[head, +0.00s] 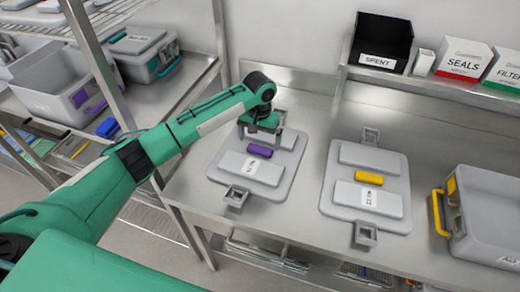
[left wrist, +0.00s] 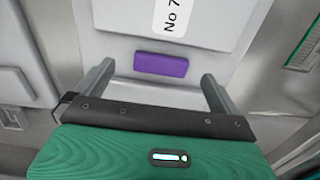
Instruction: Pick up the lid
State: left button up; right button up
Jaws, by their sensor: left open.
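A grey lid (head: 225,172) with a purple block (head: 260,150) and a white label lies flat on the steel counter. A second grey lid (head: 338,203) with a yellow block (head: 369,178) lies to its right. My left gripper (head: 262,143) is over the far part of the purple-block lid, fingers pointing down, open and empty. In the left wrist view the purple block (left wrist: 161,65) shows between and just beyond the spread fingers (left wrist: 158,76). Whether the fingertips touch the lid cannot be told. My right gripper is out of view.
A grey bin (head: 490,220) with a yellow handle stands at the counter's right. A black SPENT bin (head: 380,42) and SEALS (head: 463,58) and FILTER boxes stand on a raised shelf behind. A wire rack (head: 100,75) with grey bins is at left, close to my left arm.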

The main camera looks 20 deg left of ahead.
aim_at(258, 152)
pick_arm(q)
jog(key=shift+f, duration=0.25)
jog(key=shift+a+f+p, duration=0.15)
jog(key=shift+f+p, duration=0.5)
jog(key=shift+f, duration=0.15)
notch_tip(258, 152, down, 3)
jog(key=shift+w+a+f+p, duration=0.1)
jog(key=shift+f+p, duration=0.05)
jog(key=shift+p, duration=0.3)
jog(key=shift+f, duration=0.15)
jog(key=c, duration=1.4)
jog(key=shift+w, duration=0.1)
jog(key=shift+c, duration=0.3)
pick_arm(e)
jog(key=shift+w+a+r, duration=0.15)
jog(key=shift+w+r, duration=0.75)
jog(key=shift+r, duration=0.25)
